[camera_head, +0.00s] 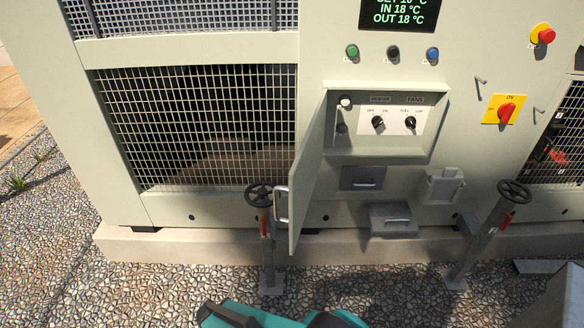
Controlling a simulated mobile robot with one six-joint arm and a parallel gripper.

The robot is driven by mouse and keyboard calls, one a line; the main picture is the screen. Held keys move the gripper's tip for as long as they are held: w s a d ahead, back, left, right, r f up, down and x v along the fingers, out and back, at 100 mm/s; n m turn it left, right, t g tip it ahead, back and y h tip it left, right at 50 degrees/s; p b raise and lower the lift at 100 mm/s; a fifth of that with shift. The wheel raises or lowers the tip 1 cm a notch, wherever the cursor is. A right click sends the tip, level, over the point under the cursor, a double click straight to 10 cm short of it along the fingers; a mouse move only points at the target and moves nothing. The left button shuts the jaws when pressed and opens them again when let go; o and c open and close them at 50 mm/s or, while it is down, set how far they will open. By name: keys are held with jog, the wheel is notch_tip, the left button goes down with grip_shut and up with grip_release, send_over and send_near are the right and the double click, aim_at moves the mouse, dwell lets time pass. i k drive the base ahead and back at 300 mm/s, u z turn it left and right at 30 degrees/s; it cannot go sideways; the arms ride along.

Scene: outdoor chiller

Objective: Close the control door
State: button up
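The control door (308,175) is a pale panel hinged at the left side of a recessed control box (380,152) on the chiller front. It stands open, swung outward toward me and seen nearly edge-on. A metal bar handle (281,205) is on its outer face near the free edge. Inside the box, a white plate (394,118) carries two black rotary knobs. A teal and black part of my own body shows at the bottom edge. My gripper cannot be made out in this view.
A handwheel valve on a post (260,195) stands close to the door's free edge. Another handwheel valve (514,191) stands at the right. A drawer-like grey box with a handle (393,218) juts out below the control box. Gravel ground (180,285) lies in front of the plinth.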

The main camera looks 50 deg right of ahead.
aim_at(303, 174)
jog(key=z, duration=1.15)
jog(key=k, duration=0.1)
jog(key=u, duration=2.4)
jog(key=i, duration=0.65)
jog(key=u, duration=1.95)
jog(key=k, duration=0.15)
jog(key=z, duration=4.5)
